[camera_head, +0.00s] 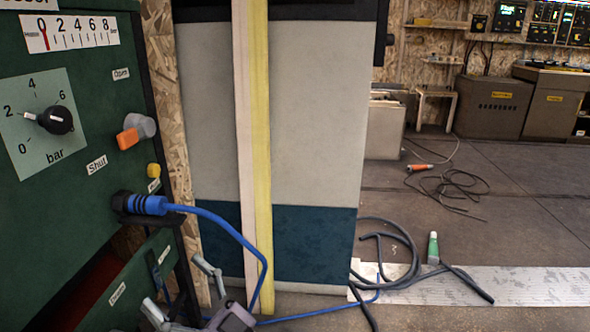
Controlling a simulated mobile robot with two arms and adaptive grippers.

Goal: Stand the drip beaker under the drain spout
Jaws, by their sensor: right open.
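My right gripper (180,290) is low in the head view, in front of the lower part of the green panel (85,150). Its two fingers are spread apart, with nothing visible between them. I cannot make out a drip beaker in this view. No drain spout can be clearly identified; a small yellow fitting (154,170) sits on the panel's right edge, above a small label too small to read. My left gripper is not in view.
The panel carries a dial (55,120), an orange handle (127,138) between "Open" and "Shut" labels, and a blue plug (148,204). Its blue hose (240,238) hangs down near my right gripper. Cables and a green-and-white object (433,248) are on the floor at right.

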